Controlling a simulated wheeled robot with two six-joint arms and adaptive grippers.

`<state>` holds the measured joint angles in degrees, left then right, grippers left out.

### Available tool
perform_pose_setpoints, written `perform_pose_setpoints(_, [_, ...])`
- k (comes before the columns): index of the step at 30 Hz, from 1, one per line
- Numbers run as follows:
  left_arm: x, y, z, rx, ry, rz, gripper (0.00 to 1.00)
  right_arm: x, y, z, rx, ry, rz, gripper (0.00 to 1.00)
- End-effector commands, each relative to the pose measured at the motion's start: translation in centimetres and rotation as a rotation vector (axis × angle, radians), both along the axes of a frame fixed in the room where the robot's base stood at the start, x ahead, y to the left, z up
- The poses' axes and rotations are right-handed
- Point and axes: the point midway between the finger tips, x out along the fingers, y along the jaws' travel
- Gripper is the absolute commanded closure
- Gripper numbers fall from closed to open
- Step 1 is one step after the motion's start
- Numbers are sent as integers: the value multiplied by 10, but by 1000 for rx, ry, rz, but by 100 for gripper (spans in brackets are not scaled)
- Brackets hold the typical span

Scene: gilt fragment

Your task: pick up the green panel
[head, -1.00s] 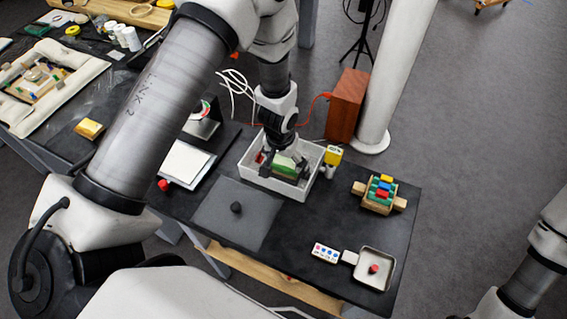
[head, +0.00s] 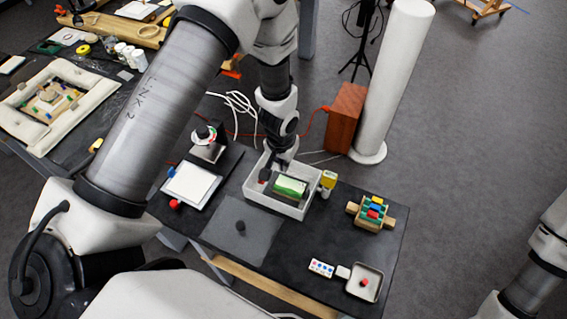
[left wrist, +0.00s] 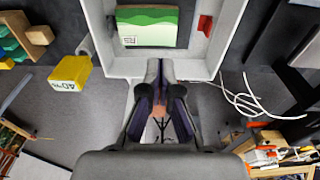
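The green panel (head: 291,185) lies inside the white bin (head: 291,209) on the dark table. In the left wrist view, the green panel (left wrist: 147,26) has wavy green bands and a small white label at its lower left corner. My left gripper (head: 275,168) is over the back left part of the bin. In the left wrist view, the fingertips of my left gripper (left wrist: 160,64) are close together with nothing seen held, at the bin's near wall and apart from the panel. My right gripper is not in view; only part of the right arm shows.
A red item (left wrist: 205,25) is by the panel in the bin. A yellow tag (left wrist: 70,72) is beside the bin. A wooden block holder (head: 370,213) and small tray (head: 362,296) stand right; a grey mat (head: 262,244) is in front. A white pad (head: 192,187) lies left.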

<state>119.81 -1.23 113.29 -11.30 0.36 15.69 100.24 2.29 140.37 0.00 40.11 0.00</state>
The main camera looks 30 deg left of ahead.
Motion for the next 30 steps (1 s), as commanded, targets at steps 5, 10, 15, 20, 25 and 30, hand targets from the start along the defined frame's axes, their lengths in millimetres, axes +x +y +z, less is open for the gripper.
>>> perform_pose_setpoints(5, [0, 0, 0, 0, -1, 0, 31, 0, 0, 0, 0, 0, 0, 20])
perform_pose_setpoints(10, [0, 0, 0, 0, -1, 0, 20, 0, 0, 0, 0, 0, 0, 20])
perform_pose_setpoints(15, [0, 0, 1, 0, -1, 0, 20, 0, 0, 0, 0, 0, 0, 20])
perform_pose_setpoints(20, [0, 0, 7, 2, -2, 1, 20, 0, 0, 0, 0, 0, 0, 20])
perform_pose_setpoints(25, [-2, 0, 25, 1, -4, 3, 20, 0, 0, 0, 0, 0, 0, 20])
perform_pose_setpoints(30, [-7, -1, 74, 0, -7, -1, 20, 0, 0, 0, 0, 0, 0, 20])
